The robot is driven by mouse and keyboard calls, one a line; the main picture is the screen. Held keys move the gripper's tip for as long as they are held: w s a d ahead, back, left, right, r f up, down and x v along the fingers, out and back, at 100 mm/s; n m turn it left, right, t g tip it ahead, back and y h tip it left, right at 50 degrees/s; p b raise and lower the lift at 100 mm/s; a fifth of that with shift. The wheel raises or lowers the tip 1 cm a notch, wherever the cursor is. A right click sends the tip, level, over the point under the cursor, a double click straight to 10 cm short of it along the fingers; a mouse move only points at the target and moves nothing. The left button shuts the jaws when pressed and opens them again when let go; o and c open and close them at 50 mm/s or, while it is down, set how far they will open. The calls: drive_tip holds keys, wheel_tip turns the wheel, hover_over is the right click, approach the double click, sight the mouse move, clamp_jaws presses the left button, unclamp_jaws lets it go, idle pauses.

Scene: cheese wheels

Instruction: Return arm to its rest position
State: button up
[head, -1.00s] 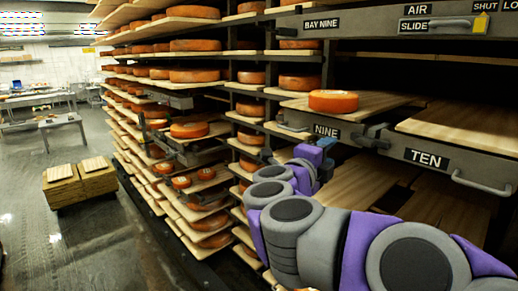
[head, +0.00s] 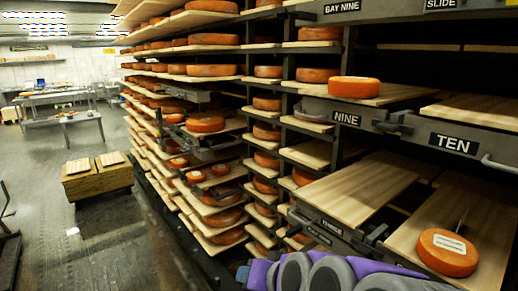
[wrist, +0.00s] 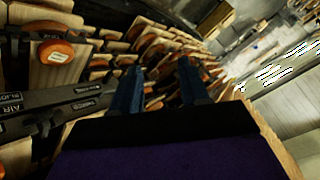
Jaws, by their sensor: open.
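My arm shows as purple and grey links along the bottom edge of the head view, low in front of the shelves. My gripper (wrist: 160,84) is in the wrist view, with its two dark blue fingers apart and nothing between them. The wrist view is tilted, with shelves and cheese wheels beyond the fingers. The gripper is not clearly made out in the head view.
An orange cheese wheel (head: 354,87) sits on the board above the NINE label (head: 347,119). Another wheel (head: 448,252) lies on a lower board at right, close to my arm. A wooden crate (head: 98,181) stands on the open floor at left.

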drive_tip(key=s+d+f+g+h, duration=0.1)
drive_tip(key=s+d+f+g, duration=0.2)
drive_tip(key=s+d+f, duration=0.2)
drive_tip(key=s+d+f+g+h+b, duration=0.1)
drive_tip(key=s+d+f+g+h, duration=0.1)
drive_tip(key=s, duration=0.9)
drive_tip(key=s+d+f+g+h+b, duration=0.1)
drive_tip(key=s+d+f+g+h, duration=0.1)
drive_tip(key=s+d+f+g, duration=0.3)
wheel_tip(320, 180, down, 3)
drive_tip(key=s+d, duration=0.2)
drive_tip(key=s, duration=0.1)
drive_tip(key=shift+d+n, duration=0.3)
drive_tip(key=shift+n, duration=0.1)
